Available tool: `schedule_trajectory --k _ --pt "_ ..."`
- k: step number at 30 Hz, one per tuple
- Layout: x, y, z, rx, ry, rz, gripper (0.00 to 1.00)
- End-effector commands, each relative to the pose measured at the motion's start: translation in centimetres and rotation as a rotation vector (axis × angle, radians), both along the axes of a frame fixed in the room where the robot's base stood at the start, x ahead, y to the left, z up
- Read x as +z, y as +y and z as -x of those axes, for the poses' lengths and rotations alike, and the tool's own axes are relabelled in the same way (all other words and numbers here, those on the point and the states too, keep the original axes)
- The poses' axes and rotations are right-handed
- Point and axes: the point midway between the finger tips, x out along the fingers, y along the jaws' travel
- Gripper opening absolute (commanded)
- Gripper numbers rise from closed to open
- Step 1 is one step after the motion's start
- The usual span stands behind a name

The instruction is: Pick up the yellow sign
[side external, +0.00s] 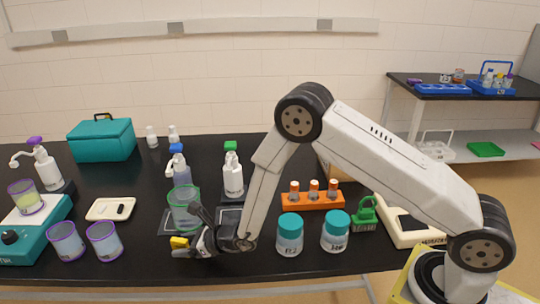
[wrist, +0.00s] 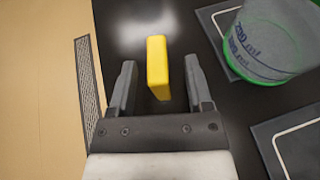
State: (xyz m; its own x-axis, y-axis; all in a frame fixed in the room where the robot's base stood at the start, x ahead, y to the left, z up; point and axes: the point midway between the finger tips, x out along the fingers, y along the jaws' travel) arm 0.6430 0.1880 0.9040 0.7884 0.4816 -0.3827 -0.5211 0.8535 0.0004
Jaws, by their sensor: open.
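The yellow sign (wrist: 158,68) is a small upright yellow block in the wrist view. It stands between the two fingers of my gripper (wrist: 159,85), with a gap on each side. In the side external view the yellow sign (side external: 179,242) shows near the table's front edge, partly hidden by my gripper (side external: 190,238). My gripper is open and low over the black table. Whether the sign touches the table is hard to tell.
A green-rimmed beaker (side external: 184,208) stands on a dark pad close behind my gripper; the beaker (wrist: 262,45) is at right in the wrist view. Two purple-rimmed beakers (side external: 104,240) stand to the left. Two teal-lidded jars (side external: 290,236) stand to the right. The table's front edge is close.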

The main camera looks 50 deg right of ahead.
Motion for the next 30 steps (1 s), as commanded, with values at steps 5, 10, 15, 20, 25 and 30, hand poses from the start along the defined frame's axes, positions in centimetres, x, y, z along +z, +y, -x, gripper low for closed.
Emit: schedule_trajectory --k 5,10,15,20,25,30 --pt "-0.48 0.58 -0.9 0.0 0.001 0.001 0.65" --pt "-0.54 0.7 -1.1 0.0 0.0 0.0 0.65" --pt "-0.52 0.68 -1.09 0.0 0.0 0.0 0.65" --pt "-0.52 0.67 -1.09 0.0 0.0 0.0 0.65" --pt "-0.52 0.66 -1.08 0.0 0.0 0.0 0.39" --pt "-0.52 0.65 -1.09 0.0 0.0 0.0 0.0"
